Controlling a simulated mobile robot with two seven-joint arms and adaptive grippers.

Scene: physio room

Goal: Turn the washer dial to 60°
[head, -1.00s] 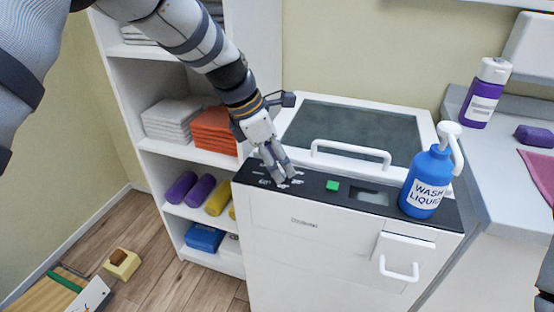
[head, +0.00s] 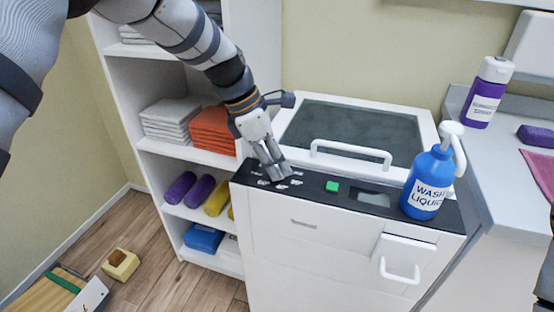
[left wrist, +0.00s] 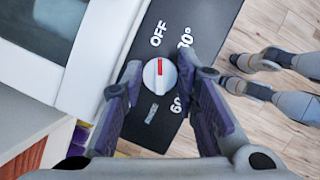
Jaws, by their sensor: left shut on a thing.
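The washer (head: 300,235) is a white machine with a black top panel. Its dial (left wrist: 160,76) is a round white knob with a red line, seen in the left wrist view. The red line points up in that picture, toward the OFF label (left wrist: 158,34). A label ending in 0° (left wrist: 185,38) is at upper right, and a 60 label (left wrist: 177,104), partly hidden by a finger, is at lower right. My left gripper (left wrist: 160,72) is shut on the dial, one finger on each side. In the head view my left gripper (head: 274,172) covers the dial.
A blue wash liquid bottle (head: 428,182) stands on the panel's right end, beyond a green button (head: 332,186) and display. The lid handle (head: 350,150) is just behind the panel. A shelf (head: 188,212) with towels and rolls stands close on the left.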

